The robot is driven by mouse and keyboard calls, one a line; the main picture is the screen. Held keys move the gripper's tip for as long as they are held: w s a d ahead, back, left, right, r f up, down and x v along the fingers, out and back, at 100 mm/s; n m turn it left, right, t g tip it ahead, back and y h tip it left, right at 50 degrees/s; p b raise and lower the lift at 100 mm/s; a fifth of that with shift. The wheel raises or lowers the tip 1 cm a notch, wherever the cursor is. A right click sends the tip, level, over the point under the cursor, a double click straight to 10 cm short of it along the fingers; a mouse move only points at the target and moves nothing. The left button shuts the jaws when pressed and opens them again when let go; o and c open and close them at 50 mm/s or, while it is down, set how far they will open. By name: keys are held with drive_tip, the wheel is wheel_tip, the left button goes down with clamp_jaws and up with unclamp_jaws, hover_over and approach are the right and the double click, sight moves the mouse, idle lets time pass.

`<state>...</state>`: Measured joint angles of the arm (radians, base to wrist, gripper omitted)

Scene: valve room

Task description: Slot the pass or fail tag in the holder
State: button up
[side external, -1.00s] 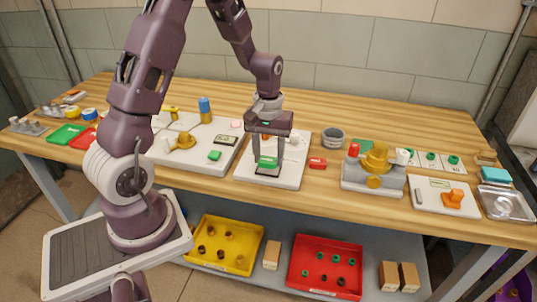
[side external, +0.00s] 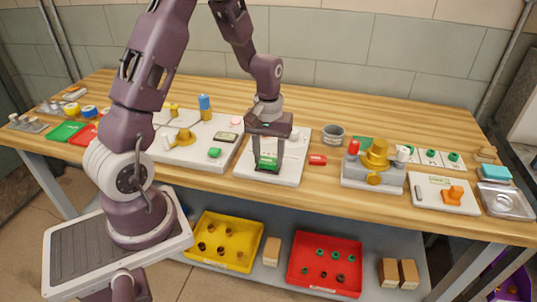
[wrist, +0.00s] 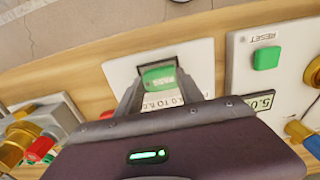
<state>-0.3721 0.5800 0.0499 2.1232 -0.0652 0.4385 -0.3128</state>
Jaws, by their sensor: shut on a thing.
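The green tag (wrist: 165,79) has white lettering, seen upside down in the wrist view; it also shows in the side view (side external: 267,163). My gripper (wrist: 165,95) is shut on it, with one finger at each side. In the side view my gripper (side external: 267,166) is low over the near part of a white board (side external: 290,178). A dark edge shows just under the tag; I cannot tell whether the tag is in a holder there. Printed numbers show on the board beside the tag.
Left of the board is a panel with a green button (side external: 214,153) and yellow valve parts. To the right stand a grey cup (side external: 333,134) and a grey fixture with a brass valve (side external: 375,155). Yellow (side external: 224,243) and red (side external: 325,267) bins sit below.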

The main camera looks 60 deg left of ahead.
drive_tip(key=shift+s+f, duration=0.1)
drive_tip(key=shift+f, duration=0.3)
idle(0.5)
drive_tip(key=o, duration=1.4)
drive_tip(key=shift+r, duration=4.1)
drive_tip(key=s+d+r+m+t, duration=0.3)
drive_tip(key=s+d+r+m, duration=0.2)
drive_tip(key=s+d+r, duration=0.45)
drive_tip(key=s+d+r+m+t, duration=0.2)
drive_tip(key=s+d+r+m, duration=0.2)
drive_tip(key=s, duration=0.4)
drive_tip(key=shift+s+d+r+t, duration=0.2)
drive_tip(key=shift+s+r+t, duration=0.1)
drive_tip(key=shift+r, duration=0.1)
